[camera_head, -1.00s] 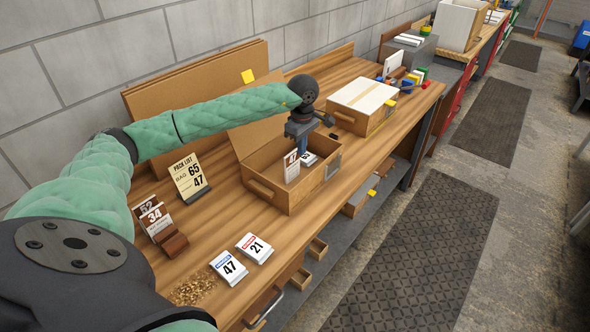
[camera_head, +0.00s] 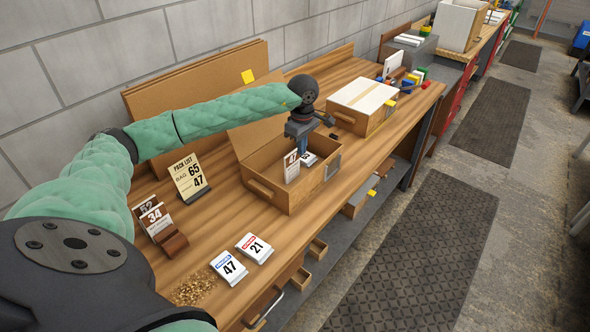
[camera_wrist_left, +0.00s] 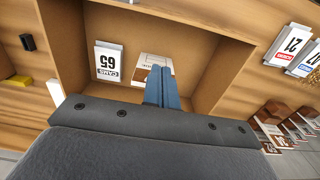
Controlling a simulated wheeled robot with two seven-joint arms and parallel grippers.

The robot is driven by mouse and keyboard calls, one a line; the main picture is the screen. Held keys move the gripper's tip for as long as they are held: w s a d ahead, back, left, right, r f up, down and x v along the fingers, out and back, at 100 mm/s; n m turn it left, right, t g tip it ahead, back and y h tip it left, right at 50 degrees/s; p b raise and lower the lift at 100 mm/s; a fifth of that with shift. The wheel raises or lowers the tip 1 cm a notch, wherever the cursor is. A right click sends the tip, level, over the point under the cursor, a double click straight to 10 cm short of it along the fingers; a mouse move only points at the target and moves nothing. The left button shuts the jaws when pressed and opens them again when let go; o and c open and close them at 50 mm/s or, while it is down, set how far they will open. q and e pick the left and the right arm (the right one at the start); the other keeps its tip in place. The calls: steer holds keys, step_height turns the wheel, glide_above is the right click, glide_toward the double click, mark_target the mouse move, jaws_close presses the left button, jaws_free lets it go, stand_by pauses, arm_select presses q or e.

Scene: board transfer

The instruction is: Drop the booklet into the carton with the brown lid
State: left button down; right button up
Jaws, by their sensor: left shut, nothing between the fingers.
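The open carton (camera_head: 266,188) stands on the bench with its brown lid (camera_head: 258,136) raised at the back. Inside it a white booklet (camera_head: 291,168) marked 47, with a brown edge, stands tilted; in the left wrist view the booklet (camera_wrist_left: 149,68) is partly hidden behind my fingers. A white pack (camera_head: 308,158) marked 65 lies in the carton too, and it shows in the left wrist view (camera_wrist_left: 108,62). My left gripper (camera_head: 302,152) points down into the carton, shut and empty, close beside the booklet. I cannot tell whether they touch. My right gripper is out of view.
A closed carton (camera_head: 362,97) with a pale top stands behind to the right. A pack list sign (camera_head: 188,178), a wooden rack with cards (camera_head: 155,218) and two white packs (camera_head: 229,267) (camera_head: 254,247) are on the near bench. Wood between rack and carton is clear.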

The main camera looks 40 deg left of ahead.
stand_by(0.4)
arm_select(q)
step_height(320, 180, down, 5)
steer(key=b, duration=0.4)
stand_by(0.7)
steer(key=shift+a, duration=0.1)
steer(key=a+b, duration=0.4)
steer(key=a, duration=0.4)
steer(key=shift+w+a, duration=0.35)
steer(key=shift+a, duration=0.05)
stand_by(1.0)
step_height(320, 180, up, 8)
steer(key=p, duration=0.2)
stand_by(0.9)
